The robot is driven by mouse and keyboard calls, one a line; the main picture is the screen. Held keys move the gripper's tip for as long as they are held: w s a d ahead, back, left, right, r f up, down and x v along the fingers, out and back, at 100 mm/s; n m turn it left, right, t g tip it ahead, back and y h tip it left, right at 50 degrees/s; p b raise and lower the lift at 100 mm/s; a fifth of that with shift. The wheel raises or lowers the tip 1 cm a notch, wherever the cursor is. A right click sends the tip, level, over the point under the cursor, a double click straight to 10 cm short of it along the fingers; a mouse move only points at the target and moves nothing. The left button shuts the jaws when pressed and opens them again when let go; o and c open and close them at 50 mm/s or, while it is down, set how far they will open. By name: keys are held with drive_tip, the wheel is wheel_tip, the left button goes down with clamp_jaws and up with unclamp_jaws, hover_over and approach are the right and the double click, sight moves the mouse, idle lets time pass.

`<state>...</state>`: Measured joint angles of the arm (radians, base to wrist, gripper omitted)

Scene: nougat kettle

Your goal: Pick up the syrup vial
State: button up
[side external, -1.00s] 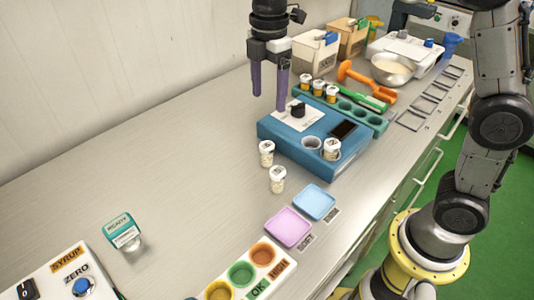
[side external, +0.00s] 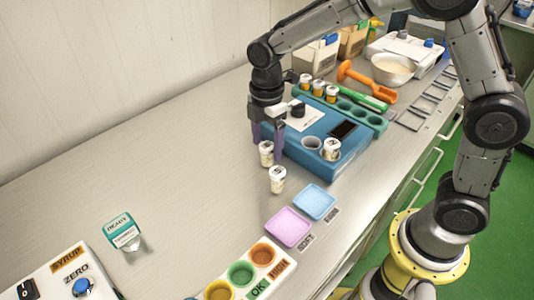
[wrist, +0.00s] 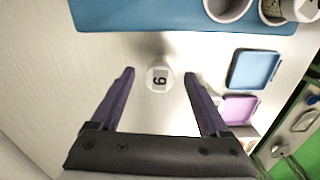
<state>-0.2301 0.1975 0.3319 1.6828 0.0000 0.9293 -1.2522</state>
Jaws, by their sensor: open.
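Two small white-capped vials stand upright on the bench in front of the blue device. The farther vial (side external: 266,154) is at my gripper (side external: 267,146); the nearer vial (side external: 277,180) stands apart, toward the trays. Which one is the syrup vial I cannot read from their labels. In the wrist view, my gripper (wrist: 158,73) is open and empty, its purple fingers spread. One white cap (wrist: 159,78), marked 6 or 9, shows between the fingertips, with a gap on each side.
The blue device (side external: 283,158) is close beside the vials and has another vial (side external: 332,149) in it. A green rack (side external: 372,121) holds several vials behind. A pink tray (side external: 288,227) and blue tray (side external: 314,201) lie nearby.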

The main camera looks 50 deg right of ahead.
drive_tip(key=shift+f, duration=0.65)
clamp_jaws()
drive_tip(key=shift+r, duration=0.1)
